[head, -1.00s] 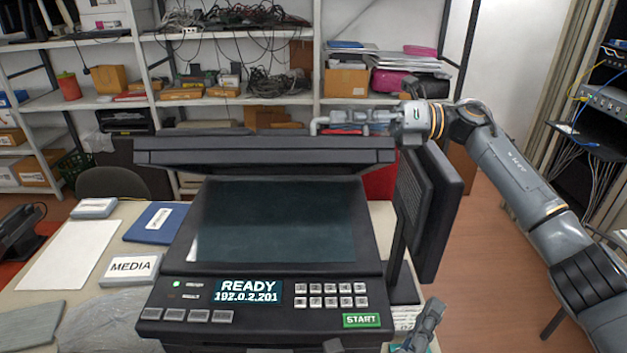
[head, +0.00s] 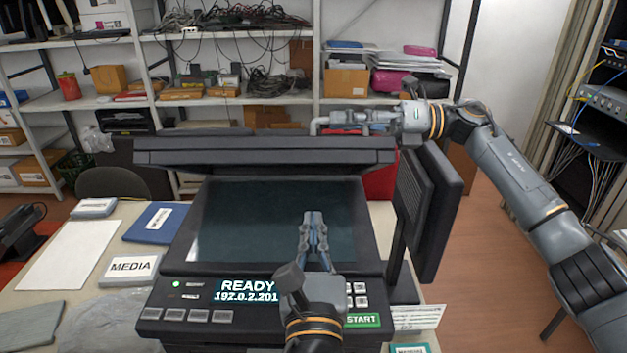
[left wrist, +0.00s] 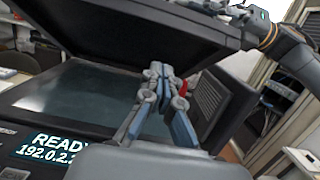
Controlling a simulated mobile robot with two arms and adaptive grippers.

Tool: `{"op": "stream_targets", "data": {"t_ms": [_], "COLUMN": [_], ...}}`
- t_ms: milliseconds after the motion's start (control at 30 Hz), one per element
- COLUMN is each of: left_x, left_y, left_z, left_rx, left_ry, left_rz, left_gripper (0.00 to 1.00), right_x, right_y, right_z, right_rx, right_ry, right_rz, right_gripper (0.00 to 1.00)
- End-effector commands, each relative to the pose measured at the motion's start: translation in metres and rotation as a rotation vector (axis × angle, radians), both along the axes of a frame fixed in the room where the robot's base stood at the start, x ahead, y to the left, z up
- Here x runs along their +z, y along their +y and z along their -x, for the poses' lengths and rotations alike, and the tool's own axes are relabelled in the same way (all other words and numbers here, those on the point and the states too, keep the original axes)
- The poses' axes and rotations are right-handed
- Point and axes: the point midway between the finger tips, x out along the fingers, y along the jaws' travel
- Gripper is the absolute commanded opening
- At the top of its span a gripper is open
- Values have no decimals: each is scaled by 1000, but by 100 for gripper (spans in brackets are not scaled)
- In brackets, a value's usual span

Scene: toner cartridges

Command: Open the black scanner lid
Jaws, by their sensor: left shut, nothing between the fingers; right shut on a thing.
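The black scanner lid (head: 265,152) stands raised above the scanner's dark glass (head: 260,205); its dark underside also shows in the left wrist view (left wrist: 150,38). The scanner body (head: 160,300) has a lit display reading READY. My right gripper (head: 330,124) is at the lid's upper edge, right of its middle, and is shut on it; the exact contact is hard to see. My left gripper (head: 312,216) is shut and empty in front of the raised lid, over the glass. In the left wrist view its fingertips (left wrist: 158,72) are together below the lid's underside.
A black panel (head: 437,215) stands close at the scanner's right side. A MEDIA box (head: 131,268), a blue folder (head: 157,222) and a white sheet (head: 68,257) lie on the table to the left. Shelves (head: 230,101) stand behind.

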Motion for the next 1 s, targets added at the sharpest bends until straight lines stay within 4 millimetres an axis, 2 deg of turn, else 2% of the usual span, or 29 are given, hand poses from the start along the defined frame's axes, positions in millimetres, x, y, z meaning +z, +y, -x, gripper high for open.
{"op": "stream_targets", "data": {"t_ms": [200,300,533,1000], "left_x": [9,23,39,46], "left_y": [0,-1,-1,-1], "left_z": [-47,-56,-68,-72], "left_rx": [0,-3,-5,-4], "left_ry": [-2,-4,1,0], "left_rz": [0,5,3,4], "left_gripper": [0,0,0,0], "right_x": [1,1,1,1], "right_y": [0,0,0,-1], "right_z": [0,0,-1,-1], "right_rx": [-1,-2,-2,-3], "right_ry": [-1,-1,-1,0], "right_rz": [-2,-1,-1,-2], "right_gripper": [0,0,0,0]}}
